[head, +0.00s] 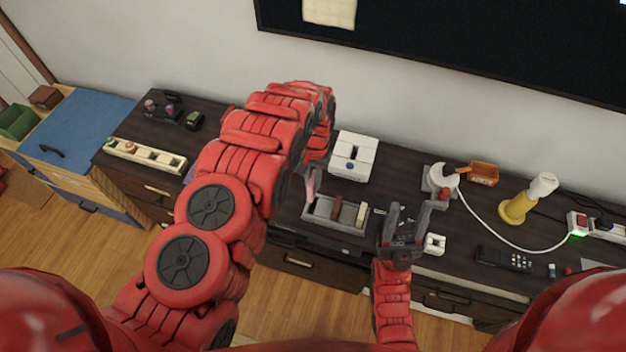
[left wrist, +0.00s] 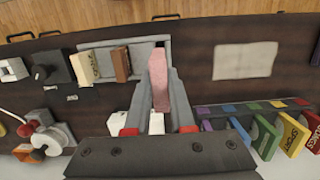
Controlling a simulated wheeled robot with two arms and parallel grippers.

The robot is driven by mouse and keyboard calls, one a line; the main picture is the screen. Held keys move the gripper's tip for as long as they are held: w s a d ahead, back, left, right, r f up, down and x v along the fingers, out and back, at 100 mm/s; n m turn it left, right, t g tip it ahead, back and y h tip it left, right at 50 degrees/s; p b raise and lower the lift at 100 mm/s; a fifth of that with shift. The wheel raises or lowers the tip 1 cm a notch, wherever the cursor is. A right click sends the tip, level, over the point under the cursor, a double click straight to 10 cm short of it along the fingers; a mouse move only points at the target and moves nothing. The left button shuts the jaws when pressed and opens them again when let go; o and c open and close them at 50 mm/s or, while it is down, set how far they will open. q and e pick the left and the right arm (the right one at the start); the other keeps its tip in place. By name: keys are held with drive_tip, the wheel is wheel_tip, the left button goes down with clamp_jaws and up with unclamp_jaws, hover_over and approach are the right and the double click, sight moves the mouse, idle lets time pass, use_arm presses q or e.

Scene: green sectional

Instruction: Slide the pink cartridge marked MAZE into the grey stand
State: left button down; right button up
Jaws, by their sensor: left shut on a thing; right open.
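The pink cartridge (left wrist: 159,82) is between the fingers of my left gripper (left wrist: 160,92); no lettering is readable on it. In the head view the pink cartridge (head: 310,184) hangs upright from my left gripper (head: 314,168), at the left end of the grey stand (head: 322,222). The stand (left wrist: 137,46) holds a brown cartridge and a cream one, with free room at the pink cartridge's end. I cannot tell whether the pink cartridge touches the stand. My right gripper (head: 412,215) is open and empty, right of the stand.
A white box (head: 353,155) stands behind the stand. A long cream rack (head: 146,155) lies at the left. Coloured cartridges (left wrist: 292,135) show in the left wrist view. A small white block (head: 435,244), a black remote (head: 503,258) and a white cable are at the right.

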sight(313, 192)
use_arm(q)
drive_tip(key=shift+s, duration=0.1)
drive_tip(key=shift+f, duration=0.2)
drive_tip(key=shift+f+b, duration=1.75)
drive_tip(key=shift+f, duration=1)
drive_tip(key=shift+b, duration=0.4)
drive_tip(key=shift+f+b, duration=1.35)
drive_tip(key=shift+f, duration=0.9)
drive_tip(key=c, duration=0.7)
unclamp_jaws()
drive_tip(key=shift+r, duration=0.1)
